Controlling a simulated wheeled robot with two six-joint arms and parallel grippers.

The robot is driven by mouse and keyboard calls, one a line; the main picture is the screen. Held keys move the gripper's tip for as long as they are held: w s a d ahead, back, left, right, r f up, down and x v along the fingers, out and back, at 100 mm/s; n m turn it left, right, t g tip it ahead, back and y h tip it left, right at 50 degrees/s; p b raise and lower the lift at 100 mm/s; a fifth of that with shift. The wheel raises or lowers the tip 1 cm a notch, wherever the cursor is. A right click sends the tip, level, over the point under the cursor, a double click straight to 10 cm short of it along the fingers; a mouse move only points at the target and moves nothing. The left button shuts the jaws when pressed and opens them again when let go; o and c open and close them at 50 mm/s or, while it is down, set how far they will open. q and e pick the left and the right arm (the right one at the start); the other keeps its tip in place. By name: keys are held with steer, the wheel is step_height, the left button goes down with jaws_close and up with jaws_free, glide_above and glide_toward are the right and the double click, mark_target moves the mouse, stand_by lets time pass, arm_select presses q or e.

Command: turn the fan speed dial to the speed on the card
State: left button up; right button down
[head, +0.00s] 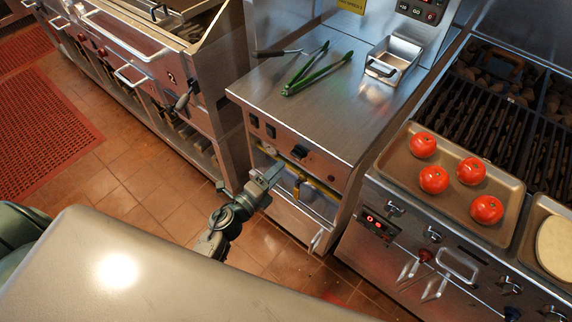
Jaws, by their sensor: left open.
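A yellow card (352,5) is at the top edge of the head view, partly cut off, and its small print is hard to read. A dark knob (299,152) sits on the front panel (318,163) of the middle steel counter; I cannot tell for certain that it is the fan speed dial. My left gripper (277,174) is open and empty, in front of this panel, below and left of the knob and apart from it. My right gripper is not in view.
Green tongs (318,70) and a small steel pan (393,60) lie on the middle counter. A tray (400,178) of several tomatoes is at the right, beside the grill (480,95). A yellow bar (318,183) runs below the panel. A pale surface (120,270) fills the lower left.

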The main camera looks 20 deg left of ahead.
arm_select(q)
steer(key=v, duration=0.3)
steer(key=shift+s+a+b, duration=0.1)
steer(key=shift+s+b, duration=0.15)
steer(key=shift+b, duration=0.1)
steer(key=s+a+f+n+g+y, duration=0.2)
steer(key=s+a+f+n, duration=0.15)
steer(key=f, duration=0.65)
steer(key=s+a+f+n+g+y, duration=0.25)
steer(key=f+n, duration=0.25)
steer(key=f, duration=0.4)
steer(key=s+a+f+n+g+y, duration=0.25)
steer(key=f+n, duration=0.25)
steer(key=f, duration=0.5)
steer(key=s+f+n+g, duration=0.3)
steer(key=s+f, duration=0.3)
steer(key=s, duration=0.4)
steer(key=s+a+f+n+g, duration=0.1)
steer(key=s+f+n+g, duration=0.2)
steer(key=s+f, duration=0.3)
steer(key=s+a+f+n+g, duration=0.1)
steer(key=s+f+n, duration=0.3)
steer(key=s, duration=0.9)
step_height(320, 180, down, 3)
steer(key=shift+s+r+g, duration=0.1)
steer(key=shift+s+g, duration=0.2)
steer(key=shift+g, duration=0.6)
